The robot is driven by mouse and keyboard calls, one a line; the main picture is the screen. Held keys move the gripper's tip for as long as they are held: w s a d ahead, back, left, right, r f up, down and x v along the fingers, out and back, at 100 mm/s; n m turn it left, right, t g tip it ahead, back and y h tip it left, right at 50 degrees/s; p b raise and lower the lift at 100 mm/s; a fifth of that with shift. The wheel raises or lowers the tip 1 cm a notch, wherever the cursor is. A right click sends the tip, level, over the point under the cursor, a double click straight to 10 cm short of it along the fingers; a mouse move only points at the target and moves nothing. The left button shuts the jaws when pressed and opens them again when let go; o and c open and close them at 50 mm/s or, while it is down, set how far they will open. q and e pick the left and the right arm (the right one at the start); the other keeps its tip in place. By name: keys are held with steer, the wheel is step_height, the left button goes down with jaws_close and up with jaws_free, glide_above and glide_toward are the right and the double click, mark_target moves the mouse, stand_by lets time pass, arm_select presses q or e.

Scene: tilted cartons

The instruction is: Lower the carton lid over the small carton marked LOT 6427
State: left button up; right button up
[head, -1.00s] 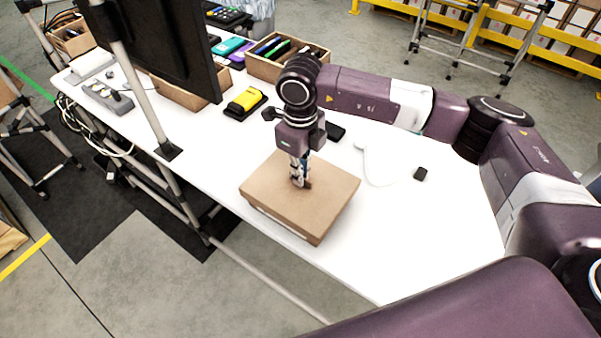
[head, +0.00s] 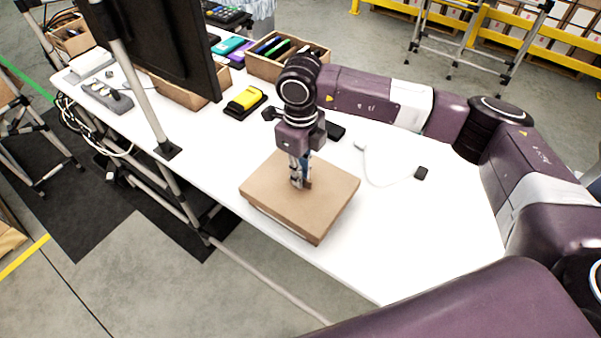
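The brown carton lid (head: 275,203) shows as a flat box top at the front of the white table. A thin pale strip shows under its front-left edge. The small carton and its LOT 6427 mark cannot be made out; the lid hides whatever is beneath. My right gripper (head: 300,184) points straight down onto the middle of the lid's top, with its fingertips at the surface around a small dark spot. The fingers look close together, but whether they are shut on a part of the lid cannot be told. My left gripper is not in view.
A yellow-and-black device (head: 245,101), an open box of items (head: 262,70) and a monitor (head: 170,45) stand farther back.

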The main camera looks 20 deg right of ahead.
steer(key=shift+o, duration=1.3)
steer(key=shift+r, duration=0.1)
step_height(320, 180, up, 19)
steer(key=p, duration=0.3)
steer(key=shift+f, duration=0.2)
